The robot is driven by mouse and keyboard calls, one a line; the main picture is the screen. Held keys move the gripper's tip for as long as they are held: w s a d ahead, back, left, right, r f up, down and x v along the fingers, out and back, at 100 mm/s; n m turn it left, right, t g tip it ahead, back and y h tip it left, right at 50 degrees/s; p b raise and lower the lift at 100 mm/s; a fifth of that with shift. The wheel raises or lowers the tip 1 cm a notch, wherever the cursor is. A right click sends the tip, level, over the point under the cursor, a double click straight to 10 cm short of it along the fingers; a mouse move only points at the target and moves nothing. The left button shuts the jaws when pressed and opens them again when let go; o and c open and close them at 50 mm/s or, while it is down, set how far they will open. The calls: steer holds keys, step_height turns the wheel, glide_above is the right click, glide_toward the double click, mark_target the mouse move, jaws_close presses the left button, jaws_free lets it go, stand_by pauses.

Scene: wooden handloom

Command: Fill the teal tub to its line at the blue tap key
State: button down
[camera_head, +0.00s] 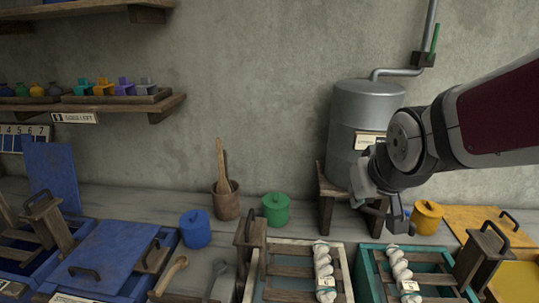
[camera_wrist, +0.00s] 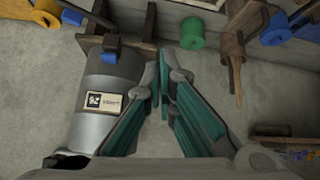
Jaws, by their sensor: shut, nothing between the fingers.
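The teal tub (camera_head: 367,279) stands at the front right of the bench in the head view, with wooden slats and a twisted white skein over it. Its fill line and any water level cannot be made out. A grey metal tank (camera_head: 358,105) sits on a wooden stand behind it; the tank also shows in the wrist view (camera_wrist: 97,125). A small blue part, apparently the tap key (camera_wrist: 109,56), is at the tank's lower end in the wrist view. My gripper (camera_head: 398,222) is shut and empty in front of the stand, hiding the tap in the head view. The wrist view shows its fingers (camera_wrist: 164,88) beside the tank.
A yellow pot (camera_head: 427,217) stands right of the stand. A green pot (camera_head: 276,210), a blue pot (camera_head: 195,229) and a brown pot with wooden tools (camera_head: 226,203) stand left. A pale tub (camera_head: 253,291) adjoins the teal one. A pipe (camera_head: 400,72) runs above the tank.

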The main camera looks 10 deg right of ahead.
steer(key=w+d+f+m+t+h+p, duration=0.1)
steer(key=w+d+f+t+p, duration=0.1)
steer(key=w+d, duration=0.4)
steer(key=w+d+f+m+t+h+p, duration=0.1)
steer(key=w+d+t, duration=0.3)
steer(key=d, duration=0.5)
steer(key=w+f+p, duration=0.1)
steer(key=w, duration=0.1)
steer(key=shift+w+d+f+t, duration=0.2)
steer(key=shift+w+d+t, duration=0.05)
steer(key=shift+w+t, duration=0.05)
steer(key=x, duration=1)
steer(key=shift+w+d, duration=0.15)
step_height(320, 180, down, 2)
steer(key=shift+f+p, duration=0.25)
steer(key=shift+p, duration=0.2)
steer(key=shift+f, duration=0.7)
